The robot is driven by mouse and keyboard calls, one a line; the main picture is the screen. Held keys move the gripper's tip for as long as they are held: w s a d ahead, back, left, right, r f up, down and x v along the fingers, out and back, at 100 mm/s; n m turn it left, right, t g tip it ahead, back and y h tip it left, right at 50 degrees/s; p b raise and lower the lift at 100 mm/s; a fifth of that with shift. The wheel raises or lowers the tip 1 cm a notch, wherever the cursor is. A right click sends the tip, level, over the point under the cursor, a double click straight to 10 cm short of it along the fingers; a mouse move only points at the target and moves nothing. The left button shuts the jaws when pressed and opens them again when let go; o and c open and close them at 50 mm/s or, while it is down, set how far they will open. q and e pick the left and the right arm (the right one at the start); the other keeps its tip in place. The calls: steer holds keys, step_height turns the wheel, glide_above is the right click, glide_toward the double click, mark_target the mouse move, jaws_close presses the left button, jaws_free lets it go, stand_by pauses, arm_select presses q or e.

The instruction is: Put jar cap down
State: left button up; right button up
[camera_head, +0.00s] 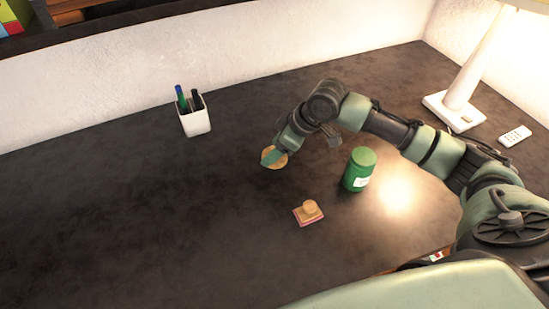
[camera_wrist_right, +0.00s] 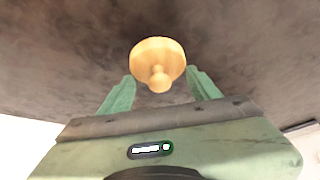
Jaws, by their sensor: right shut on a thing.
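The jar cap (camera_head: 279,160) is a round, pale wooden disc with a small knob. My right gripper (camera_head: 268,155) is shut on it, low over the dark desk left of the green jar. I cannot tell whether the cap touches the desk. In the right wrist view, the cap (camera_wrist_right: 157,55) sits between the two green fingertips of my right gripper (camera_wrist_right: 160,72), its knob towards the camera. My left gripper is in neither view.
A green jar (camera_head: 357,172) stands upright with its top closed. A small wooden-knobbed thing on a pink base (camera_head: 309,213) lies in front. A white pen cup (camera_head: 195,122) stands behind left; a lamp (camera_head: 463,85) and remote (camera_head: 515,135) are right. The desk's left (camera_head: 110,210) is clear.

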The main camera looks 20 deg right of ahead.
mark_target(275, 168)
steer(key=shift+f, duration=2.3)
steer(key=shift+f, duration=0.25)
steer(key=shift+f, duration=0.1)
steer(key=o, duration=1.3)
steer(key=v, duration=1.2)
steer(key=shift+r, duration=0.45)
